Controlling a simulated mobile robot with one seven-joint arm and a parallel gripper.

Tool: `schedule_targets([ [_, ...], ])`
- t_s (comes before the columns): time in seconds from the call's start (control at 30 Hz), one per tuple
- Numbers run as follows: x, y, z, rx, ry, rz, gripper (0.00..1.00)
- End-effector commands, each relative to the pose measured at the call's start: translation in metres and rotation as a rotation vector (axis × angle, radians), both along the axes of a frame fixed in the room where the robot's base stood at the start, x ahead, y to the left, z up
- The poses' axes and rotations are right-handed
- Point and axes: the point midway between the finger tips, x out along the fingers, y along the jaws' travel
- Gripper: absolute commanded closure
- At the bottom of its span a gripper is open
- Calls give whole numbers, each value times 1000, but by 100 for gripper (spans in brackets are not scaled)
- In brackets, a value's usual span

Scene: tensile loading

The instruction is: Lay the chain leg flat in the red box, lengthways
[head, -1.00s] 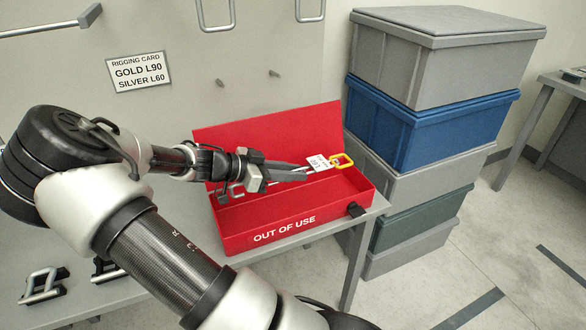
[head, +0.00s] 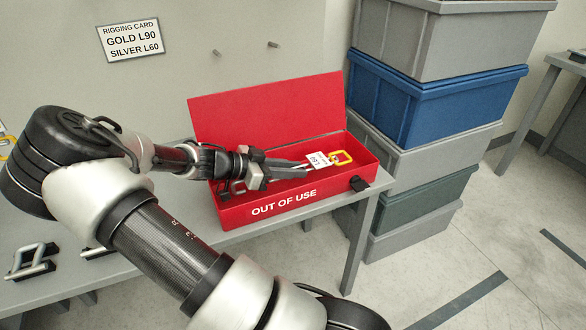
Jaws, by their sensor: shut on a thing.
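The red box (head: 235,217) stands on the grey bench with its lid up and "OUT OF USE" on its front. My gripper (head: 306,168) reaches in over the box from the left, shut on the chain leg. The leg's yellow end link (head: 341,157) shows beyond the fingertips, inside the right end of the box's outline. A white tag (head: 317,160) hangs by the fingertips. A grey link (head: 238,187) shows near the box's left end. The middle of the leg is largely hidden by my gripper, and I cannot tell whether it touches the box floor.
Stacked grey and blue crates (head: 430,105) stand right of the bench. A rigging card (head: 129,40) and pegs are on the back panel. Metal shackle-like parts (head: 33,262) sit at the bench's left. The bench (head: 340,205) ends just right of the box.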

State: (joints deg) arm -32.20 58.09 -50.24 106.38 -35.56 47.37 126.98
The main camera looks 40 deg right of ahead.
Motion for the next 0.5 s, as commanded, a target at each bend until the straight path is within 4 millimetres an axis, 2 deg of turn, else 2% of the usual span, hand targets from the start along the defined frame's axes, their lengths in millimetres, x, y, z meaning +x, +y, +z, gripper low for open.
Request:
schedule_targets([
  [0.4, 0, -1, -4, -3, -1, -1, 100],
  [0.43, 0, -1, -4, -3, -1, -1, 78],
  [0.5, 0, -1, -4, -3, 0, 0, 66],
])
